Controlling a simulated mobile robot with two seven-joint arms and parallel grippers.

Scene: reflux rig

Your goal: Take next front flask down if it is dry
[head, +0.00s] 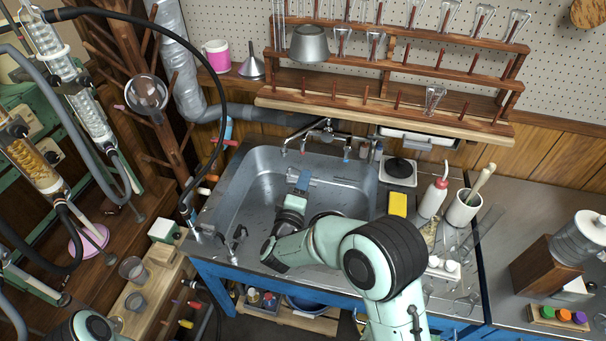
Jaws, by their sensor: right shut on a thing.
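A wooden drying rack (385,112) with slanted pegs hangs on the back wall above the sink. One clear flask (434,98) hangs on its front row, right of the middle; the other front pegs in view are bare. I cannot tell from here whether its glass is wet or dry. More clear flasks (341,40) hang on the rows behind. My right gripper (301,179) is low over the sink (245,190), well apart from the front flask. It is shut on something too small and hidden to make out. My left gripper is out of view.
The tap (326,128) stands at the sink's back edge. A yellow sponge (398,204), a wash bottle (434,198) and a white pot (463,208) crowd the right side. Glass condensers (80,95) and hoses fill the left. The steel bench (515,200) has some free room.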

